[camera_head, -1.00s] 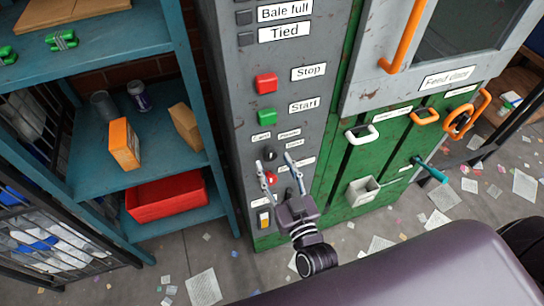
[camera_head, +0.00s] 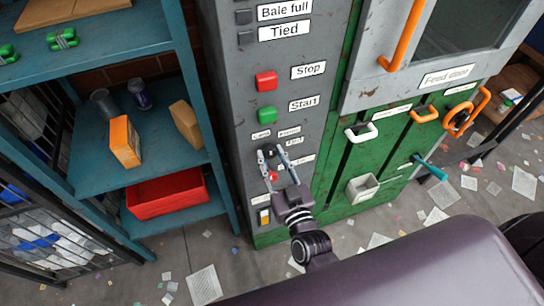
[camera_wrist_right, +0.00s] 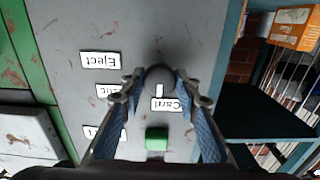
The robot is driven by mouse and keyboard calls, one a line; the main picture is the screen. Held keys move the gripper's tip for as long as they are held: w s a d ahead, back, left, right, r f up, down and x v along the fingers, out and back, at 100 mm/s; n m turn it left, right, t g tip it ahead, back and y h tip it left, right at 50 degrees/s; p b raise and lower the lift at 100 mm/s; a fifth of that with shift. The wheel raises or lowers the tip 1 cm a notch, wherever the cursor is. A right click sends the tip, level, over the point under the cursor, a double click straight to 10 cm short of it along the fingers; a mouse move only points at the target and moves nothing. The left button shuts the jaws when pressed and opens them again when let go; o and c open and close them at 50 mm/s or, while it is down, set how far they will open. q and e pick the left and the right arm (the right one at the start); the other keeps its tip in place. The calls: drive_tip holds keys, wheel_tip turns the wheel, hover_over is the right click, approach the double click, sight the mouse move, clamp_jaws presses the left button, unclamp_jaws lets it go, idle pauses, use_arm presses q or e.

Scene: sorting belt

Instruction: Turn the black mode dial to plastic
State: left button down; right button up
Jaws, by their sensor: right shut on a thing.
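The black mode dial (camera_head: 270,153) sits on the grey control panel, below the green Start button. In the right wrist view the dial (camera_wrist_right: 160,80) shows as a round dark knob with a white pointer mark toward the Card label (camera_wrist_right: 166,104). My right gripper (camera_head: 271,151) reaches up to the panel with its two fingers on either side of the dial, shut on it. The small mode labels (camera_head: 289,132) are hard to read in the head view; fingers partly cover some in the wrist view. My left gripper is not in view.
The red Stop button (camera_head: 266,81) and green Start button (camera_head: 267,114) are above the dial. A red button (camera_head: 272,176) and a rocker switch (camera_head: 264,216) are below. A blue shelf (camera_head: 100,180) with a red bin (camera_head: 167,197) stands left. Paper scraps litter the floor.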

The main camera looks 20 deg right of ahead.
drive_tip(key=shift+m, duration=0.3)
drive_tip(key=shift+m+p, duration=0.3)
drive_tip(key=shift+m, duration=0.2)
drive_tip(key=m, duration=0.3)
drive_tip(key=shift+p, duration=0.3)
drive_tip(key=m, duration=0.5)
drive_tip(key=o, duration=1.2)
drive_tip(key=shift+c, duration=0.2)
drive_tip(key=shift+s, duration=0.2)
drive_tip(key=s, duration=1.1)
drive_tip(key=shift+s+d, duration=0.2)
drive_tip(key=shift+s, duration=0.15)
